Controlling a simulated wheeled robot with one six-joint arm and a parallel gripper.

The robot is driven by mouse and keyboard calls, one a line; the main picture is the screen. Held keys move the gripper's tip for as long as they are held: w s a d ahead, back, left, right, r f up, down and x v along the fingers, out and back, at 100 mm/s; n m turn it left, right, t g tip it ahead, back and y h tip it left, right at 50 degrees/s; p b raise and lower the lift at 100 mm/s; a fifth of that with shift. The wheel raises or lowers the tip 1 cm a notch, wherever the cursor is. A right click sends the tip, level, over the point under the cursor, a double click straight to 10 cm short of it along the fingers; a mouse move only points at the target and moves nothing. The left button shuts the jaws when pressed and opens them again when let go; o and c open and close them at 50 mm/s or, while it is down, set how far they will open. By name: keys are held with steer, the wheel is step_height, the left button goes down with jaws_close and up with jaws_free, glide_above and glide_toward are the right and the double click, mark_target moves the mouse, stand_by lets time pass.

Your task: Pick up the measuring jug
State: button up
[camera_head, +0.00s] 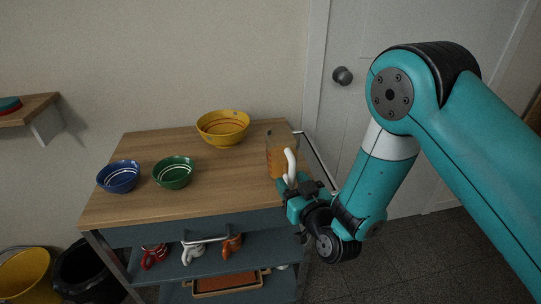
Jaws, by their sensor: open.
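The measuring jug (276,159) stands upright near the right end of the wooden cart top. It looks clear with orange-brown contents or tint, and a pale, curved handle (291,165) faces my gripper. My gripper (287,183) is at the front right of the cart top, close to the handle side of the jug. It is open. The fingertips are small and partly hidden, so I cannot tell whether they are around the handle or only beside it.
A yellow bowl (223,127), a green bowl (174,172) and a blue bowl (119,176) stand on the cart top (225,187). A metal rail (322,160) runs along its right side. Mugs (193,252) and a tray (228,284) sit below. A door (425,35) stands behind.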

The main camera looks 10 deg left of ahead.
steer(key=shift+w+r, duration=0.1)
steer(key=shift+w, duration=0.55)
steer(key=shift+w+d, duration=0.1)
steer(key=shift+w, duration=0.2)
steer(key=shift+d, duration=0.15)
steer(key=shift+s+a, duration=0.1)
steer(key=shift+a, duration=0.2)
steer(key=c, duration=0.3)
steer(key=shift+a, duration=0.1)
jaws_close()
step_height(320, 180, up, 20)
steer(key=p, duration=1.2)
